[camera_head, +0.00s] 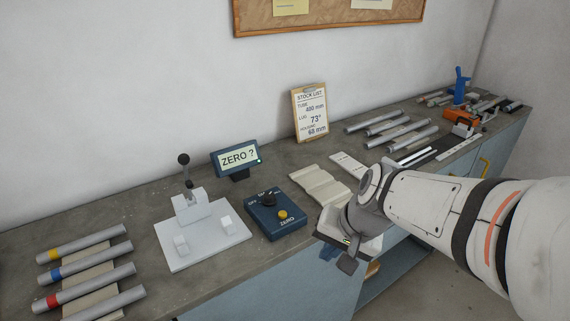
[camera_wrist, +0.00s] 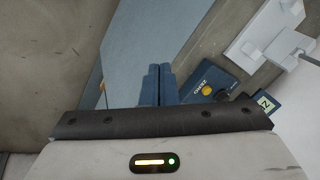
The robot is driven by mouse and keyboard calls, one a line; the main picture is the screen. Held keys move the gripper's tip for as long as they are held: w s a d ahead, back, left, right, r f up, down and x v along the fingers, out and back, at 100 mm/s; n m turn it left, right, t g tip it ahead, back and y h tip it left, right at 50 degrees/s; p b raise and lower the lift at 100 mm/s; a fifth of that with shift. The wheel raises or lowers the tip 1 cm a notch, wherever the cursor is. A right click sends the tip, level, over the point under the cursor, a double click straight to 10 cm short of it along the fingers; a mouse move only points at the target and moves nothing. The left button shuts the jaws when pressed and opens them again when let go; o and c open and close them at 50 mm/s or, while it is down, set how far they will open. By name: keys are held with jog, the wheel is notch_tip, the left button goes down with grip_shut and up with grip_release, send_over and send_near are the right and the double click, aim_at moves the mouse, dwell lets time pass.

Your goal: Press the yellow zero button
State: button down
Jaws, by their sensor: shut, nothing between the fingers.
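The yellow zero button (camera_head: 282,214) sits on the front part of a dark blue control box (camera_head: 262,226), beside the word ZERO and in front of a black knob (camera_head: 268,199). The button also shows in the wrist view (camera_wrist: 208,89), right of my fingers. My gripper (camera_wrist: 159,84) has its two blue fingers together, with nothing between them. In the head view it is right of the box, near the bench's front edge, and apart from the button; its fingertips are mostly hidden there. A small display (camera_head: 237,158) behind the box reads "ZERO ?".
A white fixture (camera_head: 204,235) with a black-knobbed lever stands left of the box. Colour-banded tubes (camera_head: 91,270) lie at the far left. A beige grooved block (camera_head: 320,185) lies right of the box. A stock list clipboard (camera_head: 310,112) leans on the wall.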

jog(key=w+a+r+m+t+y+p, duration=0.1)
jog(key=w+a+r+m+y+p, duration=0.15)
jog(key=w+m, duration=0.2)
jog(key=w+a+r+m+t+y+p, duration=0.1)
jog(key=w+a+r+m+p, duration=0.1)
jog(key=w+a+m+p, duration=0.3)
jog(key=m+t+p, duration=0.1)
jog(key=m+t, duration=0.1)
jog(key=m, duration=0.3)
send_over(286, 215)
jog(key=shift+f, duration=0.35)
notch_tip(286, 215, down, 8)
jog(key=b, duration=0.7)
jog(key=shift+r, duration=0.1)
jog(key=shift+f+b, duration=0.5)
jog(key=shift+b, duration=0.05)
jog(key=shift+s+f, duration=0.1)
jog(key=shift+f, duration=0.05)
jog(key=shift+f+b, duration=0.25)
jog(key=shift+b, duration=0.3)
